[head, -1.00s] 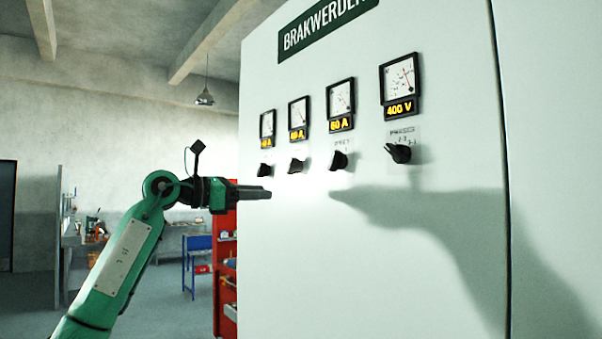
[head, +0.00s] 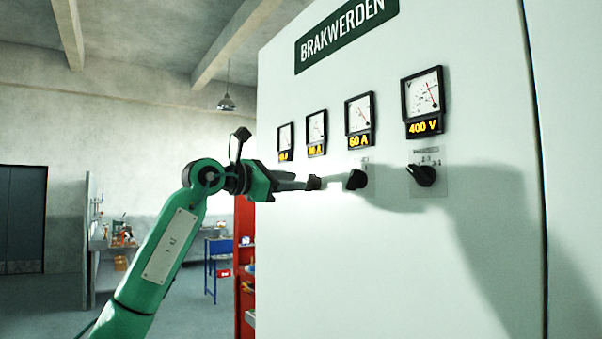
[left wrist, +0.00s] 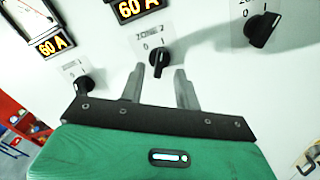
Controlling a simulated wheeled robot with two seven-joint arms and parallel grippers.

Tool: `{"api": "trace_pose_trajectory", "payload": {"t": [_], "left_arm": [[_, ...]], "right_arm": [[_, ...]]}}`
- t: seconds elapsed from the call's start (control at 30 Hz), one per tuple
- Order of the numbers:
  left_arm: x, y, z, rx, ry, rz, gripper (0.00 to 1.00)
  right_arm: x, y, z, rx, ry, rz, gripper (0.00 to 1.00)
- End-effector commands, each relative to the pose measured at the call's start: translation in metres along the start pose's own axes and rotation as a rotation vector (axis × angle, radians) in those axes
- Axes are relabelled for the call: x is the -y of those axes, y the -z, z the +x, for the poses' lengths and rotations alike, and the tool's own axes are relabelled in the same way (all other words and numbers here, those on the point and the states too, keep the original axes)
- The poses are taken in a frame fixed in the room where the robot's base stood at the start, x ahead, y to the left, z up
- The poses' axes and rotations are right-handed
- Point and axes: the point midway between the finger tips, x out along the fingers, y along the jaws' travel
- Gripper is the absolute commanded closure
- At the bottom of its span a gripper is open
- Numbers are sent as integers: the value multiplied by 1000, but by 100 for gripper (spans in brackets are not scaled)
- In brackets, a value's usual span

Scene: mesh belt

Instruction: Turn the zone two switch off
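The zone two switch (left wrist: 159,60) is a black rotary knob on the pale cabinet front, under a 60 A display, with 0 and I marks above it. Its grip seems to lean toward I, though the pointer is hard to read. In the head view this knob (head: 314,182) shows at the end of my left gripper (head: 300,183). In the left wrist view my left gripper (left wrist: 159,76) is open, with one finger on each side just below the knob. Whether the fingers reach around it or touch it, I cannot tell. My right gripper is out of view.
Neighbouring knobs stand left (left wrist: 83,84) and right (left wrist: 263,29) of it. A further knob (head: 424,175) sits under the 400 V meter (head: 422,100). A red shelf (head: 244,265) stands beyond the cabinet's left edge. The cabinet front below the knobs is bare.

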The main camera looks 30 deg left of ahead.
Motion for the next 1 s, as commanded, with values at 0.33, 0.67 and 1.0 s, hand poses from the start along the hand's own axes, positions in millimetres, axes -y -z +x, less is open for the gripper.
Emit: {"api": "trace_pose_trajectory", "payload": {"t": [0.33,0.67,1.0], "left_arm": [[0,0,32,0,1,0,67],[0,0,32,0,0,0,83],[0,0,32,1,1,-7,100]], "right_arm": [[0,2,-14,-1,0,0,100],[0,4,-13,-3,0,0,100],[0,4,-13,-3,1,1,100]]}}
